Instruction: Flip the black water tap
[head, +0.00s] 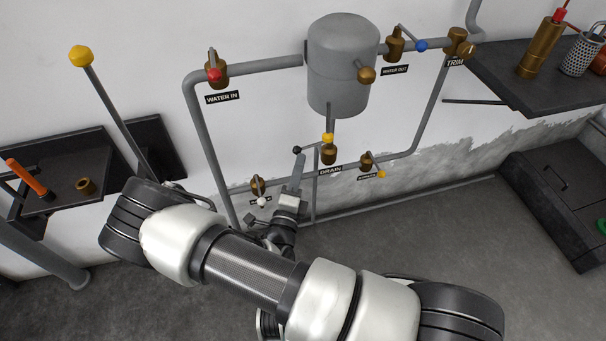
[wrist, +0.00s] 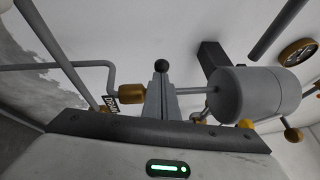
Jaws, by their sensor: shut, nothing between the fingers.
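The black water tap shows as a small black ball knob (head: 297,150) on a short lever, by a thin upright pipe left of the DRAIN valve. My gripper (head: 299,160) is shut and empty, with its fingertips right beside or just below this knob. In the wrist view the black knob (wrist: 161,66) appears just past the tips of my closed fingers (wrist: 161,82). I cannot tell whether they touch. The tap's body is hidden behind my fingers in the wrist view.
A grey tank (head: 343,65) stands above on the wall. Brass valves surround the spot: the yellow-knobbed DRAIN valve (head: 329,153) close right, a white-knobbed valve (head: 257,186) left, the red-knobbed WATER IN valve (head: 215,72) upper left. A black shelf (head: 545,80) juts out at right.

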